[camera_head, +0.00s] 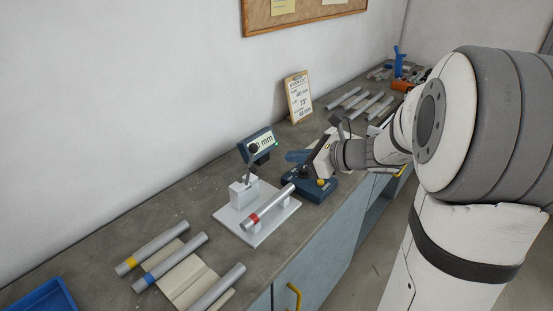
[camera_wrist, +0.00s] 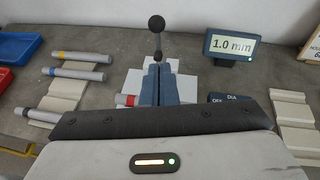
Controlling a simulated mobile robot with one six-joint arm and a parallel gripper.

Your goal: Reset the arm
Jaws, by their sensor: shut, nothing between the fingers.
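My gripper (camera_head: 292,156) is shut and empty, held above the bench.
A small display (camera_wrist: 232,46) reads 1.0 mm. A clipboard (camera_head: 299,96) leans on the wall. More tubes (camera_head: 362,103) and a blue-handled tool (camera_head: 399,62) are farther back.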

